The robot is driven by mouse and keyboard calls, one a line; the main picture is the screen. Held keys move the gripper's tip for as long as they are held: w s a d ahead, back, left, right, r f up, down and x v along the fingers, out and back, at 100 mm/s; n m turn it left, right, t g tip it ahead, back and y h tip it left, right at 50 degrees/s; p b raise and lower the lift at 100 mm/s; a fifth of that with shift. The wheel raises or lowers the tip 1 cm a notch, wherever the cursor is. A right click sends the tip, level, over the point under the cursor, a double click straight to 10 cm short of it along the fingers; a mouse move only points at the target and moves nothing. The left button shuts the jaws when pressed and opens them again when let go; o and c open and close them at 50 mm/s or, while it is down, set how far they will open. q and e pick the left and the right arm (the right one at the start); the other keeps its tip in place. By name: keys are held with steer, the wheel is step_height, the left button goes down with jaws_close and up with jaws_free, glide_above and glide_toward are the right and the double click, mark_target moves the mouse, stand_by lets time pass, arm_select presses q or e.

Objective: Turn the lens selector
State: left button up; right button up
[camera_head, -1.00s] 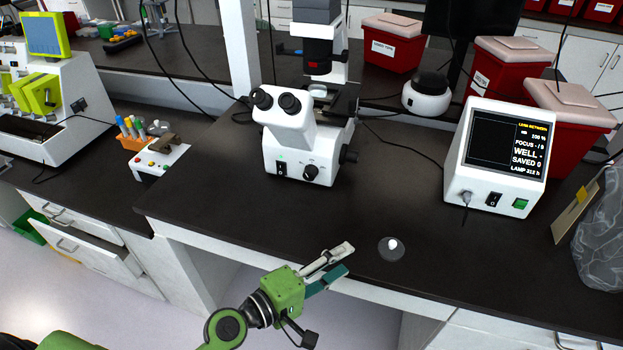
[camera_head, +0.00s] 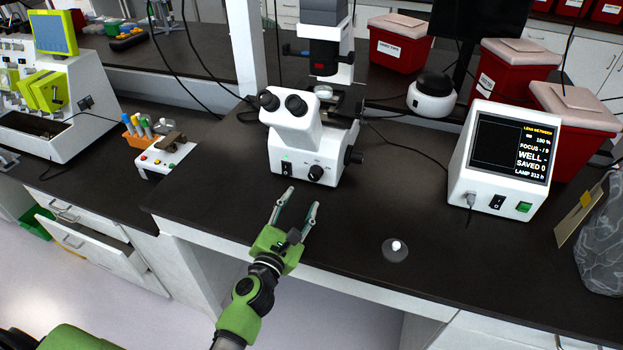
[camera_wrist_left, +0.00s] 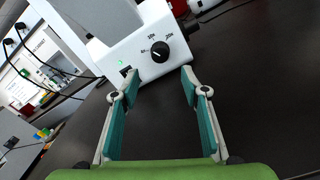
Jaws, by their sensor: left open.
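The white microscope (camera_head: 292,127) stands on the black bench. Its lens selector, a black round knob (camera_head: 316,173) with a white pointer mark, is low on the front face. In the left wrist view the knob (camera_wrist_left: 160,51) shows with several printed labels around it, beyond the fingertips. My left gripper (camera_head: 301,197) is open and empty, in front of the microscope and a little below and left of the knob, apart from it. It also shows in the left wrist view (camera_wrist_left: 161,90) with its two fingers spread wide. My right gripper is not in view.
A monitor box (camera_head: 505,158) reading "LENS BETWEEN" stands at the right. A small grey disc with a white knob (camera_head: 396,249) lies near the bench's front edge. A black switch (camera_head: 287,169) is left of the selector. The bench right of the microscope is mostly clear.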

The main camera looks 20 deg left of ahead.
mark_target(313, 179)
arm_select(q)
steer(key=w, duration=0.9)
steer(key=shift+d, duration=0.2)
steer(key=c, duration=1.1)
